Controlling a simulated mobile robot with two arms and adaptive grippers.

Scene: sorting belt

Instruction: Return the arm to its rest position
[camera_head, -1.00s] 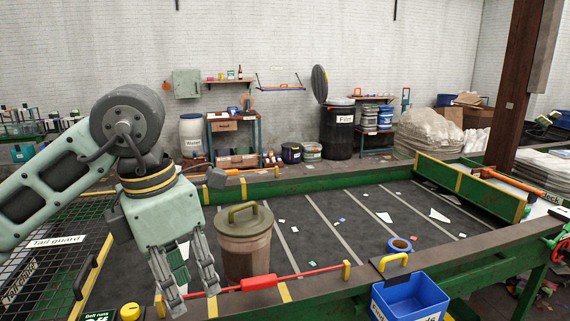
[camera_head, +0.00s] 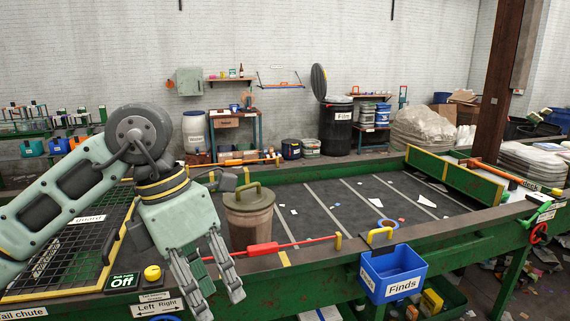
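My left arm comes in from the left, with its forearm slanting up and its gripper (camera_head: 222,303) hanging down over the near edge of the belt frame. The two fingers are spread apart, and nothing shows between them. The gripper is in front of a brown bin (camera_head: 251,230) with an olive lid and handle, which stands upright on the belt. Whether the fingertips touch the belt frame I cannot tell. My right gripper is out of view.
The dark belt (camera_head: 335,208) carries scraps and a blue tape roll (camera_head: 388,223). A red-handled rod (camera_head: 263,249) lies along the near edge. A blue Finds box (camera_head: 393,272) hangs in front. The belt switch panel (camera_head: 122,281) reads Off. Black mesh (camera_head: 65,245) lies left.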

